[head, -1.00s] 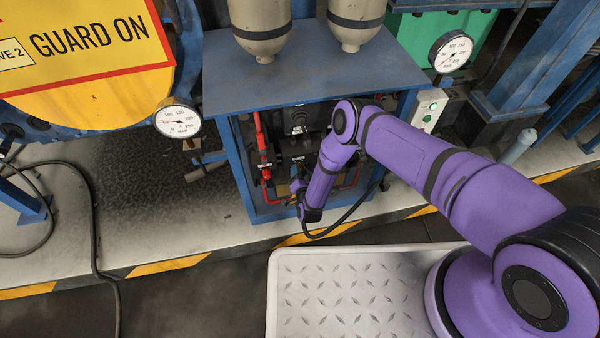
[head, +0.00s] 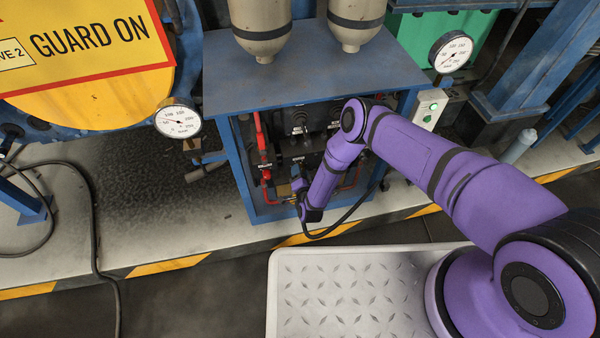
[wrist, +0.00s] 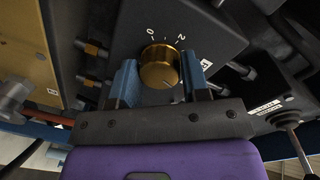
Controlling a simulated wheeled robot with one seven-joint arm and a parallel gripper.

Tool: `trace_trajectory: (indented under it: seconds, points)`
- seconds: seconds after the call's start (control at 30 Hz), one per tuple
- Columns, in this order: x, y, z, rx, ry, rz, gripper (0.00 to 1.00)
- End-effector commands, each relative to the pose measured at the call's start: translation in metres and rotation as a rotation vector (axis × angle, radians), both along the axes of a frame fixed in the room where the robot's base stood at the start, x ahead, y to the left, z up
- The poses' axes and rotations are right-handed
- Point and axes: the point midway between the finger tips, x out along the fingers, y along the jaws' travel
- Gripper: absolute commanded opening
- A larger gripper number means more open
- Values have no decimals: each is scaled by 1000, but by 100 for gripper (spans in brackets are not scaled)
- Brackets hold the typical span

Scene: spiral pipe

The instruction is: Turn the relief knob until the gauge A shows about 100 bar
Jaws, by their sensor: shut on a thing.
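The relief knob is a brass, ribbed knob (wrist: 160,67) on a dark block in the wrist view, with the marks 0 and 2 above it. My gripper (wrist: 160,80) has its two blue fingers on either side of the knob and is shut on it. In the head view the knob is hidden by my arm. Two round gauges show there: one at left (head: 178,118) by the yellow sign, and one at right (head: 452,51) above a grey box. Their labels and exact readings are too small to tell, so I cannot tell which is gauge A.
A blue cabinet (head: 225,75) stands around the valve block, with red pipes and a red lever (head: 260,134) left of my arm.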

Motion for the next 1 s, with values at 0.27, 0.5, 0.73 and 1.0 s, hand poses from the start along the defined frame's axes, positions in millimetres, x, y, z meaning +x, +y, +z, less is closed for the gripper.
trace_trajectory:
  seconds: [0.27, 0.5, 0.73, 1.0]
  points:
    - [0, 0, 0, -1, 1, -1, 68]
    - [-7, -1, 0, -1, 3, 0, 68]
    - [-43, -8, 1, -2, 5, 1, 68]
    - [-88, -17, 5, -1, 3, 0, 68]
